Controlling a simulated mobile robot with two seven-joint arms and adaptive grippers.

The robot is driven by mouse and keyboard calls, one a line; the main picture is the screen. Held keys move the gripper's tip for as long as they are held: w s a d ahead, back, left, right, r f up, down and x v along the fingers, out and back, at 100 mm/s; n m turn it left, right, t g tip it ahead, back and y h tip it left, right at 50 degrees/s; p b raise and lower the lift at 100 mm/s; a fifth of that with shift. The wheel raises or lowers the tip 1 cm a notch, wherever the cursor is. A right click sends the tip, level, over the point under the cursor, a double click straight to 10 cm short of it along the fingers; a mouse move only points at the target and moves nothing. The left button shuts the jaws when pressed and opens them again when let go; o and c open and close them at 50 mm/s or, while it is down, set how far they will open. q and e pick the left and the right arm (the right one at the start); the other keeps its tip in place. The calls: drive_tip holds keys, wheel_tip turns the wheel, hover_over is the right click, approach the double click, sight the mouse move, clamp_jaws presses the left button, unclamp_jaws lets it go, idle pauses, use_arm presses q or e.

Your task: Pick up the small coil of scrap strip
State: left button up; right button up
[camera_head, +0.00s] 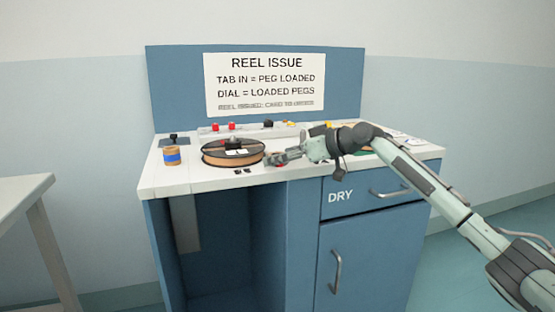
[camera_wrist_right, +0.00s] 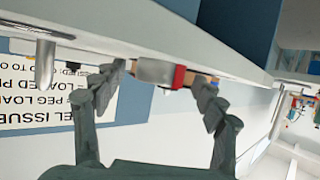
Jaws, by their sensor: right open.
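I cannot clearly pick out the small coil of scrap strip. A small tan roll with a blue band (camera_head: 172,156) stands upright at the left end of the counter. My right gripper (camera_head: 272,159) is low over the counter, just right of the large brown reel (camera_head: 217,158), pointing left. In the right wrist view my right gripper (camera_wrist_right: 163,88) is open, its two fingers apart. A grey and red piece (camera_wrist_right: 179,77) shows between the fingers; I cannot tell whether it is touched. My left gripper is not in view.
The white counter (camera_head: 155,185) has a blue back panel with a sign (camera_head: 265,84). Red knobs (camera_head: 231,126) and other small parts line its back. Small dark pieces (camera_head: 243,171) lie near the front edge. A white table (camera_head: 22,190) stands at the left.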

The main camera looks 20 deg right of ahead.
drive_tip(key=c, duration=1.3)
drive_tip(key=shift+o, duration=0.2)
drive_tip(key=shift+r, duration=0.15)
